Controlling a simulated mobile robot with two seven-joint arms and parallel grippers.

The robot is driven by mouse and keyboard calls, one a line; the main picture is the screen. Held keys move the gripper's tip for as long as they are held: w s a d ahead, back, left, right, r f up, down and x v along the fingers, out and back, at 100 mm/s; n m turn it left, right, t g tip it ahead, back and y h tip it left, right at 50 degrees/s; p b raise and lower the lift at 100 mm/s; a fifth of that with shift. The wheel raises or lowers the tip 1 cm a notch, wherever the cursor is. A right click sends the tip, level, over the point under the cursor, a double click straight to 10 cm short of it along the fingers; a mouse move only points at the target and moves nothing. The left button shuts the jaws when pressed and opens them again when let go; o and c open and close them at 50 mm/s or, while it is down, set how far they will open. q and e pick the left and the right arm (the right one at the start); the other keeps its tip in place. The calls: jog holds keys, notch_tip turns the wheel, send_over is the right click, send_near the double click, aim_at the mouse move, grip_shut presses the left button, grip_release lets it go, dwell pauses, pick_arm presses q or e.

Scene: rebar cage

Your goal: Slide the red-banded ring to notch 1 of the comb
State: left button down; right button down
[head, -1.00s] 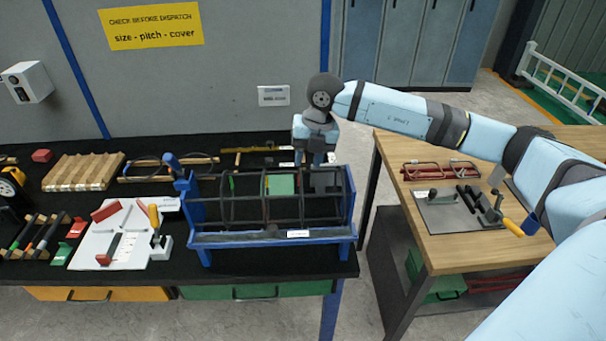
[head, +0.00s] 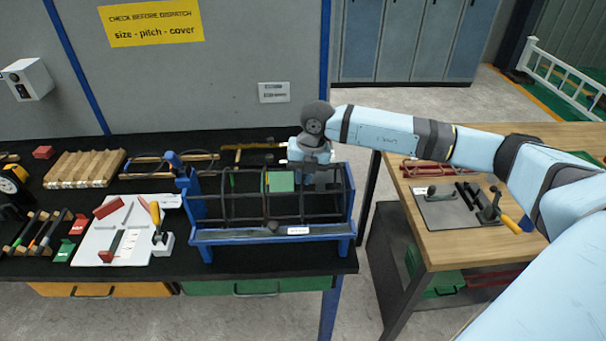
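The rebar cage (head: 245,196) has dark rings and long bars in a blue stand (head: 205,236) on the black bench. I cannot make out a red band on any ring. A blue rail (head: 235,236) with a white label runs along the stand's front; I cannot tell any comb notches on it. My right gripper (head: 309,172) points down at the cage's right part, near its top and back. Its fingertips are hidden or too small to tell, so I cannot see whether it is open or touching a ring. My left gripper is out of view.
A wooden table (head: 445,240) with a grey plate (head: 440,207) stands right, across a gap. A green plate (head: 281,182) shows through the cage.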

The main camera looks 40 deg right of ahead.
jog(key=shift+s+d+b, duration=0.1)
jog(key=shift+d+b, duration=0.15)
jog(key=shift+b, duration=0.15)
jog(key=c, duration=1.2)
grip_release()
jog(key=shift+c, duration=0.2)
notch_tip(320, 180, up, 14)
jog(key=s+d+b, duration=0.1)
jog(key=d+b, duration=0.1)
jog(key=shift+s+d+f, duration=0.15)
jog(key=shift+s+f, duration=0.05)
jog(key=shift+s, duration=0.05)
